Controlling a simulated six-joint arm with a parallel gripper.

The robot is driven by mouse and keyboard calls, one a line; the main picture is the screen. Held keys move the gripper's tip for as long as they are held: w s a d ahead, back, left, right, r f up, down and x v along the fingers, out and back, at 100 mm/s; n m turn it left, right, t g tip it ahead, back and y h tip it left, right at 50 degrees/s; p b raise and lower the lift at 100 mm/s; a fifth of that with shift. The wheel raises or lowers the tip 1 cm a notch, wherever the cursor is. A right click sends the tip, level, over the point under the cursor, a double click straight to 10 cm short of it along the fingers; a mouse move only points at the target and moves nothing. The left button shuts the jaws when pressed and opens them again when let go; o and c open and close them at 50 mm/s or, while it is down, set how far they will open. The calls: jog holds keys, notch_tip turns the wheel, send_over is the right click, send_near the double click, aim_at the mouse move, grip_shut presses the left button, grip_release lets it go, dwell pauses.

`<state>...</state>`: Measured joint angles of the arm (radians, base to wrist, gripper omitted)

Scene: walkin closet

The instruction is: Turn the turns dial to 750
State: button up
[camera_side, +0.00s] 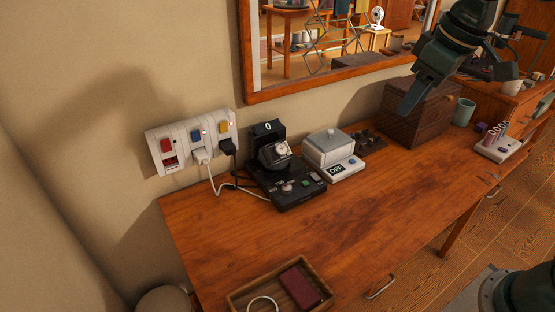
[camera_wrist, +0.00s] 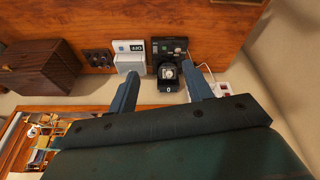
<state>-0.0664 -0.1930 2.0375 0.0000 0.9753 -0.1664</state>
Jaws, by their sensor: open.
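The black device (camera_side: 290,193) on the desk has a base with a knob, the turns dial (camera_side: 287,187), and small buttons beside it. A watch-like piece (camera_side: 275,152) sits on its upper holder, and a display (camera_side: 267,128) behind reads 0. The label by the dial appears to read 750, but it is small. In the wrist view the device (camera_wrist: 172,70) appears upside down beyond my fingertips. My gripper (camera_side: 408,104) is open and empty, high above the right part of the desk, well apart from the dial. Its two fingers (camera_wrist: 164,84) show in the wrist view.
A white power strip (camera_side: 192,142) with cords is on the wall. A dark wooden box (camera_side: 420,115) stands right. A tray (camera_side: 282,290) lies in front. The desk's middle is clear.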

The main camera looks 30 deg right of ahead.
jog(key=w+a+f+n, duration=0.1)
jog(key=w+a+f, duration=0.1)
jog(key=w, duration=0.6)
jog(key=n+g, duration=0.4)
send_over(287, 186)
notch_tip(287, 186, down, 19)
jog(key=shift+f, duration=0.15)
jog(key=shift+f, duration=0.1)
notch_tip(287, 186, down, 14)
jog(key=shift+r, duration=0.15)
jog(key=shift+c, duration=0.2)
jog(key=c, duration=0.9)
